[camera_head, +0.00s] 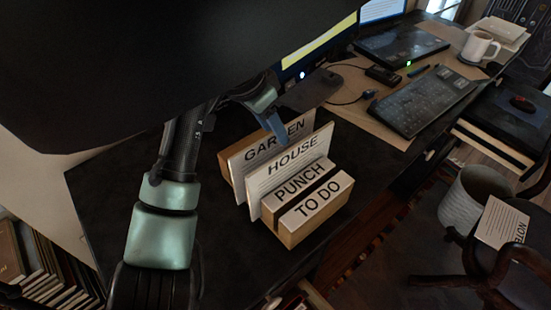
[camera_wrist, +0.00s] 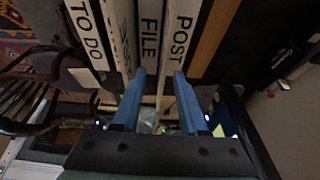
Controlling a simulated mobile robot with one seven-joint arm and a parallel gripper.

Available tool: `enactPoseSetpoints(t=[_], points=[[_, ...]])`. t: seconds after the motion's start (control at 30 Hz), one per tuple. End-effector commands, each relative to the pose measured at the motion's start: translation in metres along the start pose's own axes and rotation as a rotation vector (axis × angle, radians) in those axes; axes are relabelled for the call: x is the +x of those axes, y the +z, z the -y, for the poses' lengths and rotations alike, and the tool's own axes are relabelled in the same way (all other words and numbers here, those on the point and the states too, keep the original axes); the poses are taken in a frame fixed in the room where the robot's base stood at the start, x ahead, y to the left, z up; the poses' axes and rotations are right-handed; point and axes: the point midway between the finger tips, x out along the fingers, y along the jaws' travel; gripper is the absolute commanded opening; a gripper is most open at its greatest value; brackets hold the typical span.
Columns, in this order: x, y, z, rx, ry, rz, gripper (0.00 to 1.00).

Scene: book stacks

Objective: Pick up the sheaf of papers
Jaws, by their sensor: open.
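A wooden desk sorter (camera_head: 300,232) stands on the dark desk with cards and papers upright in it, labelled GARDEN, HOUSE, PUNCH and TO DO. The white lined papers marked HOUSE (camera_head: 291,162) rise above the PUNCH and TO DO fronts. I cannot tell for sure which papers are the sheaf. My gripper (camera_head: 279,132) is at the far upper edge of the sorter, by the GARDEN board (camera_head: 240,163). In the wrist view its blue fingers (camera_wrist: 159,73) are open, with the FILE panel's end (camera_wrist: 149,40) near the gap. I see no paper held; contact is unclear.
A monitor (camera_head: 325,40) stands close behind my gripper. Keyboards (camera_head: 422,104), a mug (camera_head: 480,46) and cables lie to the right. A bin (camera_head: 468,205) and a chair with a NOTE paper (camera_head: 503,222) stand beyond the desk edge. Bare desk lies left of the sorter.

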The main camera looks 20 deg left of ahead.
Motion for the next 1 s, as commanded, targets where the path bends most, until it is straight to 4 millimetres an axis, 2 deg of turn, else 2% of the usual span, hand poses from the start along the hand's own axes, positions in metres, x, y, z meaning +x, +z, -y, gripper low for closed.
enactPoseSetpoints(t=[0.17,0.5,1.0], points=[[0.013,0.0,0.0,0.001,0.0,0.0,0.42],[0.058,0.002,0.004,0.001,0.0,-0.001,0.42],[0.061,0.002,0.004,0.001,0.0,-0.002,0.42]])
